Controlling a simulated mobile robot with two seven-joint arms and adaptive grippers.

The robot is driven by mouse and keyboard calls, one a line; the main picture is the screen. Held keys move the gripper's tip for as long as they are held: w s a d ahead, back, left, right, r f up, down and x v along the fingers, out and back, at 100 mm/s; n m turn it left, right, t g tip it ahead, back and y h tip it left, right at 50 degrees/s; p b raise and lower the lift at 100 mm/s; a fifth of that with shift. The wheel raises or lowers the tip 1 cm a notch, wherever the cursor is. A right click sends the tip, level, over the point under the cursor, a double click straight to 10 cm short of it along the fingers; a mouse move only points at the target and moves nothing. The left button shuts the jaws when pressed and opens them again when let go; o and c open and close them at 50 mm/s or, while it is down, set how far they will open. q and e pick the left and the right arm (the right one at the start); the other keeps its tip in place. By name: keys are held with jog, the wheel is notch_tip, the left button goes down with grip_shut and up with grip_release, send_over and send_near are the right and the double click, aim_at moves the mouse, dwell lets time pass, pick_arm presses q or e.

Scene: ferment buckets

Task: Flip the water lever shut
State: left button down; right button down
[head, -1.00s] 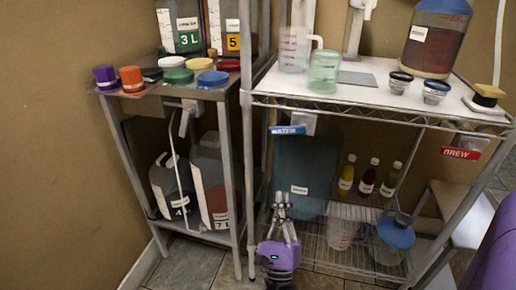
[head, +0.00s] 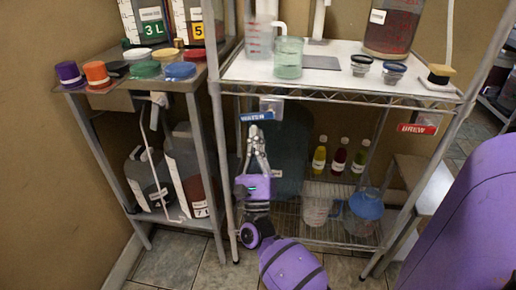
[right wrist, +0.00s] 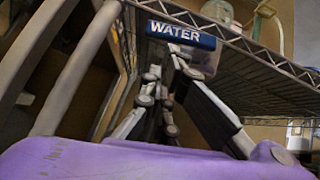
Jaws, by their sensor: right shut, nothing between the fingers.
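The water lever is a blue bar (head: 257,116) lettered WATER. It extends left from a small grey plate (head: 271,106) under the front edge of the white-topped rack and lies nearly level. The blue bar also shows at the top of the right wrist view (right wrist: 180,35). My right gripper (head: 256,130), purple with grey fingers, points up with its fingers together and empty. Its tips are just below the bar; I cannot tell whether they touch it. In the right wrist view the fingertips (right wrist: 174,52) reach up to the bar's lower edge. My left gripper is not in view.
A red bar lettered BREW (head: 417,129) is under the rack's right front. A glass mug (head: 288,58) and dark-topped caps stand above. Bottles, a clear jug (head: 317,205) and a blue-lidded container stand on the lower wire shelf. A rack post (head: 222,150) is close on the left.

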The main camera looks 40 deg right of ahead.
jog(key=shift+w+r, duration=0.1)
jog(key=shift+r, duration=0.1)
jog(key=m+g+h+b, duration=0.1)
jog(key=m, duration=0.1)
jog(key=r+m+g+h+b, duration=0.1)
jog(key=m+h, duration=0.1)
jog(key=w+a+r+m+g+h+b, duration=0.1)
jog(key=m+g, duration=0.1)
jog(key=shift+h, duration=0.3)
